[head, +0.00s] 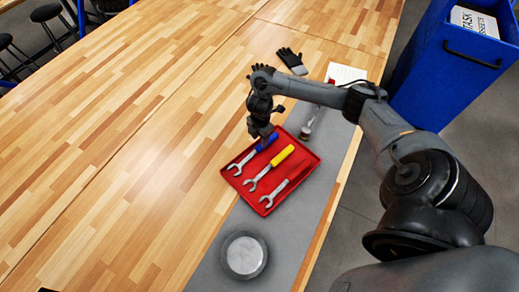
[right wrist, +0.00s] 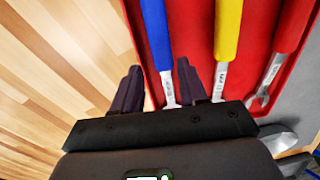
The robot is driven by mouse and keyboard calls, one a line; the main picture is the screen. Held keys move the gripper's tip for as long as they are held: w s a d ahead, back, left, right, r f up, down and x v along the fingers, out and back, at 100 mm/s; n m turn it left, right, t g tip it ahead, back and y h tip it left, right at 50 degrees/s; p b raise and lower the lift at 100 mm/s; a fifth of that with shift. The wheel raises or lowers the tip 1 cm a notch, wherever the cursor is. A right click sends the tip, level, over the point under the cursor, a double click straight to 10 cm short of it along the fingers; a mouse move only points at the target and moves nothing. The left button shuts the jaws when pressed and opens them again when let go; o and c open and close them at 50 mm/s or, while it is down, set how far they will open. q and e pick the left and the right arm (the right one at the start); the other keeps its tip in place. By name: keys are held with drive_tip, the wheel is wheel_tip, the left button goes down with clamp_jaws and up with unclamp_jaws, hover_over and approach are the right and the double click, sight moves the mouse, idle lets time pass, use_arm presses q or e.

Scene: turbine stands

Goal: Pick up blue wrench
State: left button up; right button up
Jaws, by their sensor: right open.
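The blue wrench (head: 243,163) lies in the red tray (head: 270,210), the leftmost of three wrenches, its silver open end toward the lower left. My right gripper (head: 262,133) is over its blue handle and hides part of it. In the right wrist view, the open fingers (right wrist: 159,88) stand one on each side of the blue wrench (right wrist: 157,35), with gaps beside it. I cannot tell how far above the tray the fingertips are. My left gripper is not in view.
A yellow wrench (head: 283,155) and a red wrench (head: 275,197) lie beside it in the tray. A round metal piece (head: 244,255) sits on the grey mat (head: 213,262). Black gloves (head: 291,60) lie behind. A blue bin (head: 440,80) stands right. The table's left is clear.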

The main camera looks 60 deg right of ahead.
sight(254, 153)
drive_tip(key=shift+s+d+f, duration=0.1)
drive_tip(key=shift+s+f, duration=0.05)
drive_tip(key=shift+f, duration=1.15)
drive_tip(key=shift+s+d+f, duration=0.1)
drive_tip(key=shift+f, duration=1.15)
clamp_jaws()
